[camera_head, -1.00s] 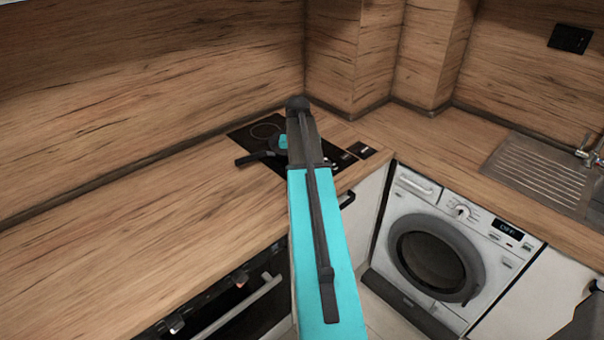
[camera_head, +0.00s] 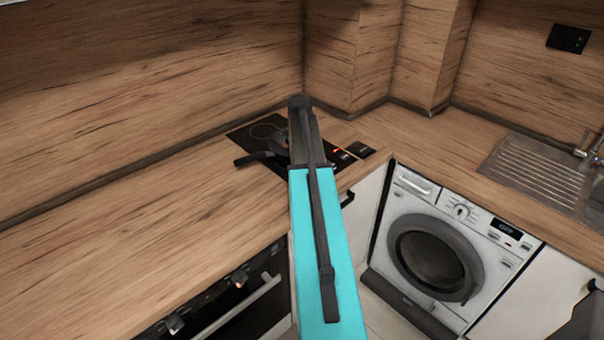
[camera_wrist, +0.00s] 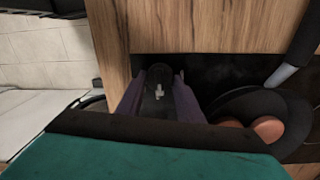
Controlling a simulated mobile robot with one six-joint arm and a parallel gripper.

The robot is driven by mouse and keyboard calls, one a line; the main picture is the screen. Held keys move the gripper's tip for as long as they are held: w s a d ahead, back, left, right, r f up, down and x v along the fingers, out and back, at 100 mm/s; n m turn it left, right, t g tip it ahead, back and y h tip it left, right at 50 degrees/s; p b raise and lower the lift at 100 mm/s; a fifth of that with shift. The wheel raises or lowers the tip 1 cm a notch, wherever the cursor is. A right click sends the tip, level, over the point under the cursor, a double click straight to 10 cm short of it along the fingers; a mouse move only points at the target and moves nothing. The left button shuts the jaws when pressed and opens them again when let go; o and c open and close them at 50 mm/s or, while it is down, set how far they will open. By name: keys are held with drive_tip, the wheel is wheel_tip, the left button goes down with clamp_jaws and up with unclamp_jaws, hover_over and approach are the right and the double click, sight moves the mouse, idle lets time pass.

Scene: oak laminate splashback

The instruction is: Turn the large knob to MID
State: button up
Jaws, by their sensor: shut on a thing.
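In the wrist view, a dark rounded knob (camera_wrist: 158,98) with a small white mark sits between the two purple-grey fingers of my gripper (camera_wrist: 161,80). My gripper is shut on it. The writing around the knob is too dark to read, so I cannot tell its setting. In the head view my teal arm reaches over the black hob (camera_head: 247,135) and hides my gripper and the knob. A small red light (camera_head: 337,149) shows on the hob just right of my arm.
A dark pan (camera_wrist: 240,108) holding reddish-brown round things stands right of my gripper in the wrist view; its handle (camera_head: 250,159) points left in the head view. A washing machine (camera_head: 455,245) and sink (camera_head: 545,170) lie right. The left worktop (camera_head: 130,225) is clear.

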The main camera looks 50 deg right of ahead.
drive_tip(key=shift+m, duration=1.1)
drive_tip(key=o, duration=1.1)
drive_tip(key=shift+c, duration=0.2)
drive_tip(key=shift+r, duration=0.15)
wheel_tip(320, 180, up, 14)
drive_tip(key=b, duration=0.3)
drive_tip(key=shift+w+d+f, duration=0.2)
drive_tip(key=shift+w+f, duration=0.05)
drive_tip(key=shift+w, duration=0.05)
